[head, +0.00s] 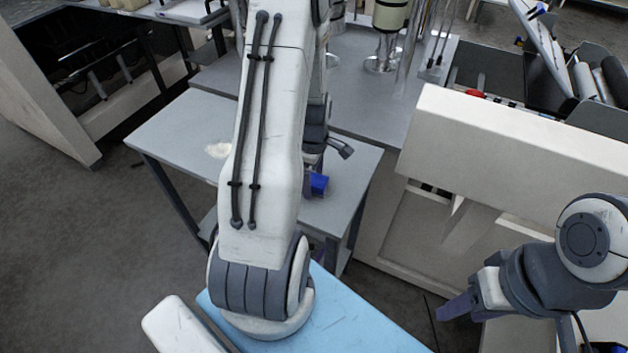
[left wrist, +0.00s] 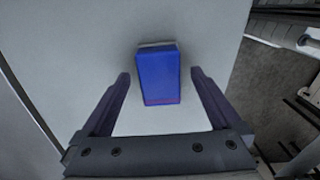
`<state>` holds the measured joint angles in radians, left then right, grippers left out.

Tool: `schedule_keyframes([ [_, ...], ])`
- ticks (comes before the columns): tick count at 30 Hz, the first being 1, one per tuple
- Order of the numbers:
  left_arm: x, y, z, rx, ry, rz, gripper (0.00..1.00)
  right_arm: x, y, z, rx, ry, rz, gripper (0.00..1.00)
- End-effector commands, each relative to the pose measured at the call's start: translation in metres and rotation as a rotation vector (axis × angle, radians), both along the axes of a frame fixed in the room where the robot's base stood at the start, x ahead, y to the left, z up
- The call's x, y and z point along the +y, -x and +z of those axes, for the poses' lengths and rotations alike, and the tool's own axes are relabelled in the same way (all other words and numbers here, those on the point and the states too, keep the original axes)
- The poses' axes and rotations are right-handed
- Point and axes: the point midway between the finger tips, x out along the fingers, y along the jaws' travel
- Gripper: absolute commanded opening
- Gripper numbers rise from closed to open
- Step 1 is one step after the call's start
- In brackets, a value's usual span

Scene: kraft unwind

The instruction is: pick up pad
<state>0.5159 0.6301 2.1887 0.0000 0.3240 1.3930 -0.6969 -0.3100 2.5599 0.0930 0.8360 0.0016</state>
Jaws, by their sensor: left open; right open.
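A blue block-shaped pad (left wrist: 158,78) rests on a light grey table top, between and slightly beyond the two fingers of my open left gripper (left wrist: 160,76) in the left wrist view. A gap shows on each side, and neither finger appears to touch it. In the head view, part of the blue pad (head: 319,184) shows beside my left arm near the table's right side; the arm hides most of the left gripper. My right gripper (head: 455,306) is at the lower right, open, empty and away from the table.
The grey table (head: 180,128) has a small whitish patch (head: 218,150) left of my arm. A grey counter (head: 355,95) with metal stands lies behind. A cream cabinet (head: 520,140) stands at the right. A light blue surface (head: 350,318) is at the front.

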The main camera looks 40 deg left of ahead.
Motion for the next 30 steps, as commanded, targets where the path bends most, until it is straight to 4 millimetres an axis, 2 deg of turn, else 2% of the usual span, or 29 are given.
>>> schedule_keyframes([
  [3,-0.0003,0.0002,-0.0081,0.001,0.0,-0.001,0.97,0.0,0.0,0.0025,0.0,0.0,0.001,0.5],
  [10,0.0001,-0.0002,-0.0096,-0.002,-0.001,-0.001,0.97,-0.0001,0.0001,0.0019,0.0,0.0,0.001,0.5],
  [11,0.0001,-0.0002,-0.0096,-0.002,-0.001,-0.001,0.9,-0.0001,0.0001,0.0019,0.0,0.0,0.001,0.5],
  [15,0.0001,-0.0002,-0.0094,-0.001,0.0,-0.001,0.36,-0.0001,0.0001,0.0019,0.0,0.0,0.001,0.5],
  [18,0.0001,-0.0003,-0.0093,-0.002,-0.001,-0.001,0.04,0.0,0.0,0.002,0.0,0.0,0.001,0.5],
  [30,0.0007,-0.001,-0.0023,-0.004,-0.003,-0.001,0.03,0.0,0.0,-0.0013,0.0,0.0,0.0,0.5],
])
